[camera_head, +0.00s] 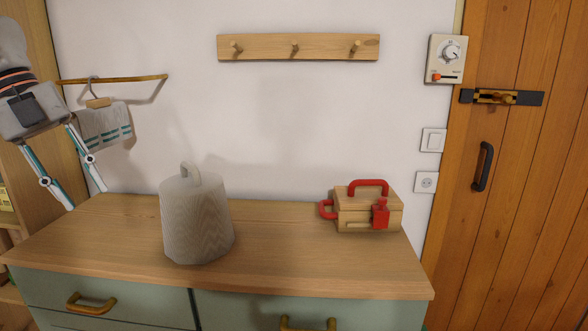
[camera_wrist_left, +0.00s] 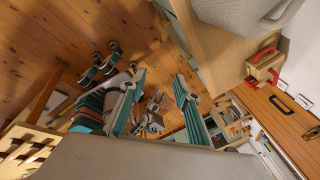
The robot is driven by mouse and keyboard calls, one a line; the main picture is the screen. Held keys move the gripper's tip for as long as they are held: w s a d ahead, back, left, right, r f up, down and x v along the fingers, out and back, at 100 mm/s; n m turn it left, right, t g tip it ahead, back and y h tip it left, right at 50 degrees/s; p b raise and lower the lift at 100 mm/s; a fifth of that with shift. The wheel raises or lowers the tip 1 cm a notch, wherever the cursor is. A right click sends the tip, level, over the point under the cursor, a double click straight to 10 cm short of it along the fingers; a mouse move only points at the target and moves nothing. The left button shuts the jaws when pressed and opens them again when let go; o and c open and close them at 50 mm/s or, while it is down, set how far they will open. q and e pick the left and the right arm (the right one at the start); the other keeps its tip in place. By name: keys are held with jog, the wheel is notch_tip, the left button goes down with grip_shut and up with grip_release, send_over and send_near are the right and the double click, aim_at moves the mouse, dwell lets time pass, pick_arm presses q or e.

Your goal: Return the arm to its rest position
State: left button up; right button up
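My left gripper (camera_head: 86,196) is at the left edge of the head view, pointing down near the left end of the wooden counter (camera_head: 283,219). Its two fingers are spread apart with nothing between them. In the left wrist view its fingers (camera_wrist_left: 160,78) also stand apart, with the wooden floor beyond. The gripper is clear of the grey covered object on the counter.
A grey ribbed cover with a handle (camera_head: 196,220) and a wooden box with red handles (camera_head: 360,214) stand on the counter. A hanger with a striped towel (camera_head: 104,124) hangs from a wall rod (camera_head: 130,78) close to my left gripper. The counter's middle is free.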

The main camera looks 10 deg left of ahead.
pick_arm(q)
jog(key=d+f+n+t+h+p, duration=0.1)
jog(key=d+f+n+t+h, duration=0.2)
jog(key=f, duration=0.9)
jog(key=f+n+t+h+p, duration=0.1)
jog(key=f+n+t, duration=0.25)
jog(key=f, duration=0.75)
jog(key=d+f+n+t+h+p, duration=0.15)
jog(key=f+t, duration=0.25)
jog(key=f, duration=0.8)
jog(key=s+d+f+n+y+p, duration=0.1)
jog(key=s+d+f+n+y, duration=0.2)
jog(key=s+d+f+n, duration=0.3)
jog(key=s+d+f+n+g+y+p, duration=0.1)
jog(key=s+d+f+n+y, duration=0.3)
jog(key=s+d+f+n, duration=0.3)
jog(key=s+d+f, duration=0.2)
jog(key=d+f, duration=0.3)
jog(key=d, duration=0.3)
jog(key=shift+s+f+n, duration=0.3)
jog(key=shift+s, duration=0.1)
pick_arm(e)
jog(key=r, duration=0.2)
jog(key=a+r, duration=0.1)
jog(key=r, duration=0.1)
jog(key=shift+s+a, duration=0.1)
jog(key=shift+s, duration=0.25)
